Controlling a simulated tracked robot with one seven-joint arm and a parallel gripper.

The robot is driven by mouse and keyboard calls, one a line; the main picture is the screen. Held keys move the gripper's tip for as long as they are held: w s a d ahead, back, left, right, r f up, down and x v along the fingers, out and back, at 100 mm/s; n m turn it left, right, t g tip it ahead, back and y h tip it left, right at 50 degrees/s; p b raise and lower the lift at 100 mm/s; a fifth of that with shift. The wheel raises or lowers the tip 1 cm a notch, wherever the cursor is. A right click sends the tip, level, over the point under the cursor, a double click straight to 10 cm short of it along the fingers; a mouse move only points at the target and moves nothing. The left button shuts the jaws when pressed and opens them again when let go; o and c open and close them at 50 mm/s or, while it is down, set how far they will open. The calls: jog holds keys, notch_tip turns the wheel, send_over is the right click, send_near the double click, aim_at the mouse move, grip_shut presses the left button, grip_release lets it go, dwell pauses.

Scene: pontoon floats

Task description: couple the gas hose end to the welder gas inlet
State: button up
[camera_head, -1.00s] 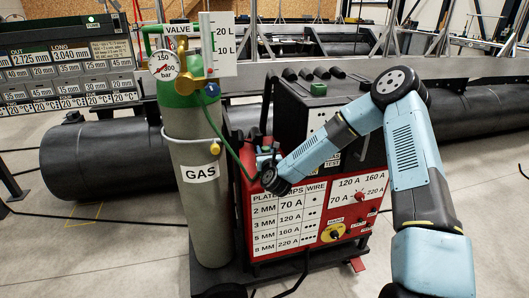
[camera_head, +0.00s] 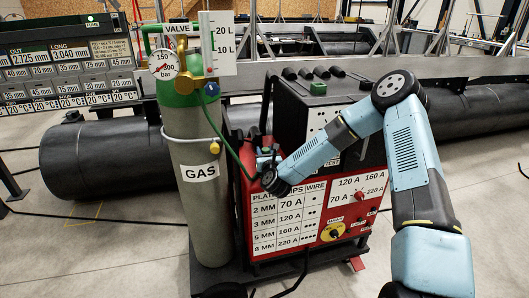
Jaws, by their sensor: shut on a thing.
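The green gas hose (camera_head: 226,140) runs from the regulator (camera_head: 197,84) on the gas bottle (camera_head: 205,215) down to the top left of the red welder (camera_head: 353,192). My gripper (camera_head: 265,160) is at that corner of the welder, at the lower end of the hose, and is shut on the hose end. The fingers and the hose end are small and dark here, partly covered by my wrist. The welder gas inlet cannot be made out, and I cannot tell whether the hose end touches it.
A black box (camera_head: 318,113) stands on the welder, close to my forearm. A pressure gauge (camera_head: 165,66) and a flow tube (camera_head: 221,45) stick out above the bottle. Large black pipes (camera_head: 95,160) lie behind. The floor at the right is clear.

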jog(key=shift+f, duration=1.4)
jog(key=o, duration=1.2)
jog(key=s+d, duration=0.1)
jog(key=s, duration=0.8)
jog(key=s+d, duration=0.1)
jog(key=s, duration=0.3)
jog(key=shift+s+d+f, duration=0.1)
jog(key=shift+s+d, duration=0.15)
jog(key=shift+d, duration=0.1)
